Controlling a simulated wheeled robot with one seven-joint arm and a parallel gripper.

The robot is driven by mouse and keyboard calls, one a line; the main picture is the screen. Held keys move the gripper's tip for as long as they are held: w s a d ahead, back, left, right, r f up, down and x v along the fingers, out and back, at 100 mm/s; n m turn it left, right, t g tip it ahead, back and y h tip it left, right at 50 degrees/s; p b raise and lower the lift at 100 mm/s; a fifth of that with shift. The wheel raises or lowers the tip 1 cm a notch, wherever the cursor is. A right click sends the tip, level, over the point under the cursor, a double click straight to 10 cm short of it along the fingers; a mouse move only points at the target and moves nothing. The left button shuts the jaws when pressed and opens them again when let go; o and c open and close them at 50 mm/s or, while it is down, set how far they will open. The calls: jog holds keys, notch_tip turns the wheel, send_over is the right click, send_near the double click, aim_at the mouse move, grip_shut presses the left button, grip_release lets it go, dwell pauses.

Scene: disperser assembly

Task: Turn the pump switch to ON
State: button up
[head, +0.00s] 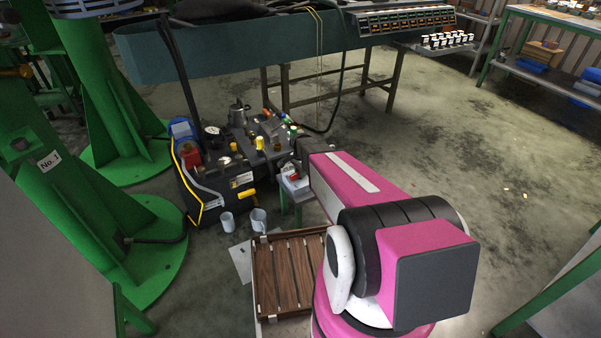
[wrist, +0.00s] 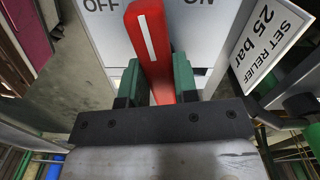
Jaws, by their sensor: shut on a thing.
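The pump switch is a red lever (wrist: 150,45) with a white line along it, on a light grey panel (wrist: 110,38). The panel reads OFF at the left and ON at the right, both cut by the top edge of the wrist view. The lever stands between the two words, its far end tilted slightly left. My gripper (wrist: 158,78) has its green fingers on both sides of the lever, shut on it. In the head view the switch box (head: 297,187) is small and partly covered by my arm; the red lever (head: 293,175) just shows.
A "SET RELIEF 25 bar" sign (wrist: 268,45) is right of the panel. In the head view, the pump unit (head: 235,165) with gauges and hoses stands left of the switch box. Two grey cups (head: 258,218) and a wooden slatted crate (head: 256,275) are in front.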

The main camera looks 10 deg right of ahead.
jog(key=shift+m, duration=1.1)
jog(key=o, duration=0.9)
notch_tip(320, 180, up, 11)
jog(key=shift+f, duration=0.1)
jog(key=shift+s, duration=0.1)
jog(key=s+r+n, duration=0.2)
jog(key=s+n, duration=0.2)
jog(key=s, duration=0.3)
jog(key=s+r+n, duration=0.3)
jog(key=s+n, duration=0.2)
jog(key=s, duration=0.2)
jog(key=s+r+n, duration=0.3)
jog(key=s+n, duration=0.2)
jog(key=s, duration=0.2)
jog(key=shift+s+a, duration=0.15)
jog(key=shift+s, duration=0.15)
